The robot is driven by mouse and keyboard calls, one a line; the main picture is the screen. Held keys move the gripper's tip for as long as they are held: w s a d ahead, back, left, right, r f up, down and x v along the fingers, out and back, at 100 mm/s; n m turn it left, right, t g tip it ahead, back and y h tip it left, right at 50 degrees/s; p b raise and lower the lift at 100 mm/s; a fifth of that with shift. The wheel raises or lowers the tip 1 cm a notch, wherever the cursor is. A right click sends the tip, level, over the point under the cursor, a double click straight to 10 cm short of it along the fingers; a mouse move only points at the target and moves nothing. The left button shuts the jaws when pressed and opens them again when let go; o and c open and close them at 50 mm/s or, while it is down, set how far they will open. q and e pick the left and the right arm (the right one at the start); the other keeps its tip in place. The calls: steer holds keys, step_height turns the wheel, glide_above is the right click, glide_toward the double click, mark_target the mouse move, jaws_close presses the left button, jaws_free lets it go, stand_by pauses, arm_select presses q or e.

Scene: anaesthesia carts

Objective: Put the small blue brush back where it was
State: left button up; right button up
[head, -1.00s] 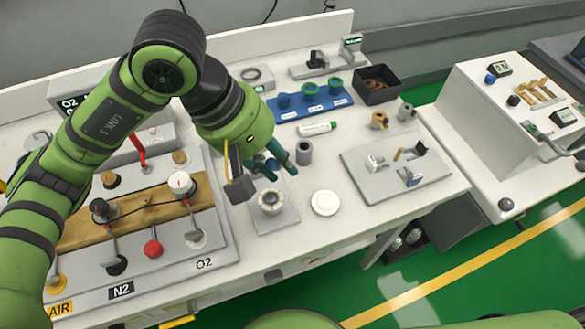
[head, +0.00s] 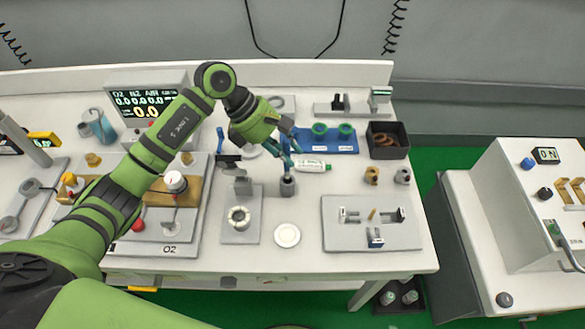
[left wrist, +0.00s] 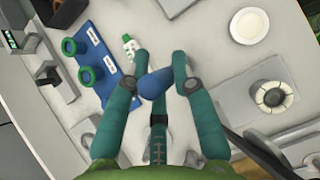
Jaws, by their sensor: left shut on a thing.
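My left gripper (head: 286,160) is shut on the small blue brush, just above a grey cup (head: 287,187) on the white bench. In the left wrist view the blue end of the brush (left wrist: 155,84) shows between the two teal fingers of the gripper (left wrist: 160,60). The brush's lower part is hidden. In the head view the fingers cover most of the brush, and I cannot tell whether its tip is inside the cup. The cup stands upright. My right gripper is not in view.
A green-capped white tube (head: 313,166) lies close behind the cup. A blue tray (head: 345,145) with green rings is farther back. A white round dish (head: 287,235) and a grey plate with a ring (head: 240,235) are in front. A grey fixture plate (head: 372,232) is to the right.

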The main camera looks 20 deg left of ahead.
mark_target(287, 167)
arm_select(q)
steer(key=shift+a+f, duration=0.1)
steer(key=shift+f, duration=0.8)
step_height(287, 167, down, 3)
steer(key=shift+f+p, duration=0.1)
steer(key=shift+p, duration=0.7)
steer(key=shift+f, duration=0.35)
steer(key=shift+f, duration=0.15)
steer(key=o, duration=0.9)
steer(key=shift+c, duration=0.2)
